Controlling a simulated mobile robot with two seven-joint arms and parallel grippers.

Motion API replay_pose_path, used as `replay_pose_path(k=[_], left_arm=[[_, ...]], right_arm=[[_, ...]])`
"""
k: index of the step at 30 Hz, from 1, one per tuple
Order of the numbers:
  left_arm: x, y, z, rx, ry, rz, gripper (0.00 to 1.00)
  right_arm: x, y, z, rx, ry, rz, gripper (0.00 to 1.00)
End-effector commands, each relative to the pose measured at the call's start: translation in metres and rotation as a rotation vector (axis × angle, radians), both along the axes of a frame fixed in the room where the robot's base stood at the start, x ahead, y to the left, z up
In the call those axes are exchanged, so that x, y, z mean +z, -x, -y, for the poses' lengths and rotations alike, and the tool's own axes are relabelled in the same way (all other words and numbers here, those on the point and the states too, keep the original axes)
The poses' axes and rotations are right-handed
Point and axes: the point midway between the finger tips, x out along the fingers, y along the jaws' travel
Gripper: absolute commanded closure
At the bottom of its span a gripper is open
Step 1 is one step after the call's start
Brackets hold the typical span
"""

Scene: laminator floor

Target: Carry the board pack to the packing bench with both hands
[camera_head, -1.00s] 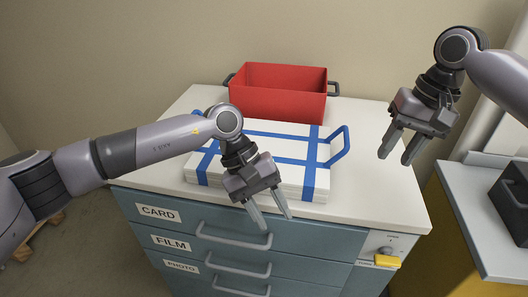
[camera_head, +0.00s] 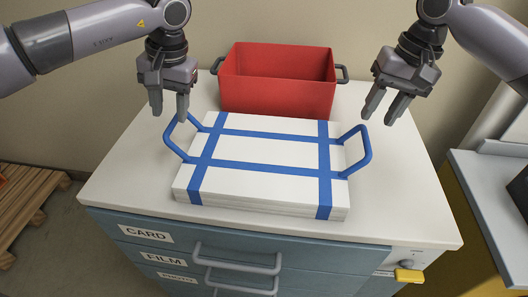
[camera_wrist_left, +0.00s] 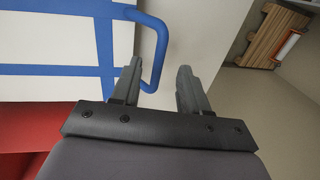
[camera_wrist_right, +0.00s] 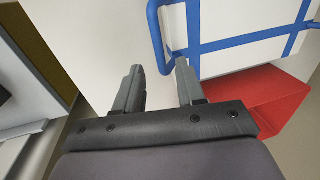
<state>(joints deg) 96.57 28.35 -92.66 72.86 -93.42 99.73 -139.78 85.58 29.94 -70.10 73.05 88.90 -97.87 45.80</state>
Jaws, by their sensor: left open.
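The board pack (camera_head: 262,150) is a flat white stack bound with blue straps, with a blue loop handle at each end. It lies on top of the drawer cabinet (camera_head: 420,225). My left gripper (camera_head: 169,108) is open and empty above the pack's left handle (camera_head: 172,143). In the left wrist view that handle (camera_wrist_left: 160,55) shows near the jaws, by the left finger. My right gripper (camera_head: 383,110) is open and empty, above and slightly right of the right handle (camera_head: 366,150). In the right wrist view this handle (camera_wrist_right: 155,35) lies beyond the fingertips. No packing bench is clearly identifiable.
A red bin (camera_head: 277,80) with dark side handles stands right behind the pack. The cabinet's drawers are labelled CARD, FILM and one more. A grey-topped unit (camera_head: 500,200) stands to the right, a wooden pallet (camera_head: 30,200) to the left.

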Motion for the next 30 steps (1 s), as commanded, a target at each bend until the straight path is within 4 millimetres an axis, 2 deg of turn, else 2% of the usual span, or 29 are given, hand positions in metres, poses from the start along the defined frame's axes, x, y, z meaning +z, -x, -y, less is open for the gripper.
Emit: replay_pose_path(k=[8,21,30], left_arm=[[-0.005,0.000,-0.001,0.000,0.002,-0.001,0.56],[-0.061,0.000,-0.012,0.001,0.003,-0.002,0.56],[-0.071,-0.001,-0.014,0.001,0.003,0.000,0.56]], right_arm=[[-0.005,0.000,-0.001,0.000,0.001,-0.001,0.61],[-0.061,-0.001,-0.012,0.000,0.001,-0.001,0.61],[-0.071,-0.001,-0.014,0.000,0.000,0.000,0.61]])
